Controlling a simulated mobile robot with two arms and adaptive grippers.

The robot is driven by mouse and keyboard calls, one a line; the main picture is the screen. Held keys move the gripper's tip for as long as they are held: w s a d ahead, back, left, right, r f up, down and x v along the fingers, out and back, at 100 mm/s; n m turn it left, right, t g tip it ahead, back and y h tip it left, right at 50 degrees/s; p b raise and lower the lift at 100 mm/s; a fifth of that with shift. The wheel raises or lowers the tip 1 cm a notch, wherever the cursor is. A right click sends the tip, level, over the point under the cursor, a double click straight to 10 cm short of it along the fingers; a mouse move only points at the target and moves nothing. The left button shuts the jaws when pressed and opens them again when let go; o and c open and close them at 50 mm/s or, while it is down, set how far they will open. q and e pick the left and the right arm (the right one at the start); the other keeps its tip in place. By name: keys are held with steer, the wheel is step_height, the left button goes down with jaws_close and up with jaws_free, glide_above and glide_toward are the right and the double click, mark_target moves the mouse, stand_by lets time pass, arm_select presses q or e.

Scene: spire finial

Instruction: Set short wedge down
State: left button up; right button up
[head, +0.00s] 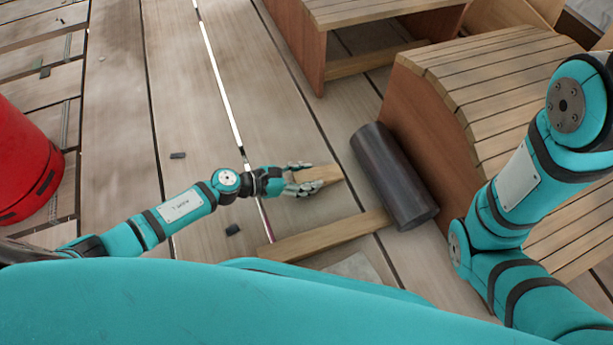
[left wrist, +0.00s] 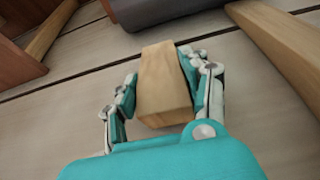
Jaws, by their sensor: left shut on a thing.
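The short wedge (head: 322,173) is a small light-wood block. My left gripper (head: 302,180) is shut on it, with its far end sticking out toward the dark cylinder. In the left wrist view the wedge (left wrist: 163,82) sits between the two fingers of the left gripper (left wrist: 160,88), one finger on each side. Whether its underside touches the plank floor cannot be told. My right arm (head: 500,215) comes in at the right, but its gripper is out of view.
A dark cylinder (head: 392,175) lies just right of the wedge, against a curved slatted wooden piece (head: 500,85). A long wooden bar (head: 325,236) lies nearer me on the plank floor. A red container (head: 25,165) stands far left. Floor left of the gripper is mostly clear.

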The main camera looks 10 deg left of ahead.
arm_select(q)
steer(key=shift+f, duration=0.25)
steer(key=o, duration=1.2)
steer(key=shift+r, duration=0.1)
steer(key=shift+s+a+r+p, duration=0.1)
steer(key=shift+a+r+p, duration=0.05)
steer(key=shift+r+p, duration=0.2)
steer(key=p+v, duration=0.4)
steer(key=v, duration=0.6)
steer(key=shift+s+a+r, duration=0.1)
steer(key=shift+s+a, duration=0.15)
steer(key=shift+a, duration=0.05)
steer(key=shift+s+a+r, duration=0.1)
steer(key=shift+s+a, duration=0.1)
steer(key=shift+a, duration=0.1)
